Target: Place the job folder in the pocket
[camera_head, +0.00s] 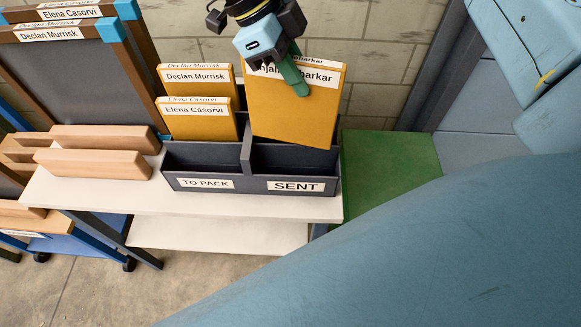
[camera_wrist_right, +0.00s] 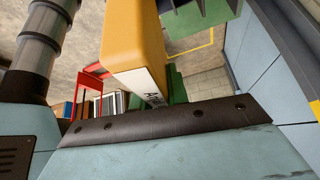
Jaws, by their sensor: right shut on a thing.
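A yellow job folder (camera_head: 295,115) with a white name label, partly covered and ending in "barkar", is upright in my right gripper (camera_head: 296,72). The gripper is shut on its top edge. The folder's lower edge shows just over the dark SENT pocket (camera_head: 296,187), the right compartment of a two-part holder; I cannot tell whether it is inside or above. The folder also shows in the right wrist view (camera_wrist_right: 135,40). The left compartment, TO PACK (camera_head: 205,184), holds two yellow folders, Declan Murrisk (camera_head: 197,78) and Elena Casorvi (camera_head: 197,122). My left gripper is not in view.
The holder stands on a white shelf (camera_head: 235,207). Wooden blocks (camera_head: 95,163) and framed dark boards (camera_head: 70,75) are at the left. A green surface (camera_head: 385,165) lies right of the holder. A brick wall (camera_head: 385,45) is behind. A large blue shape fills the lower right.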

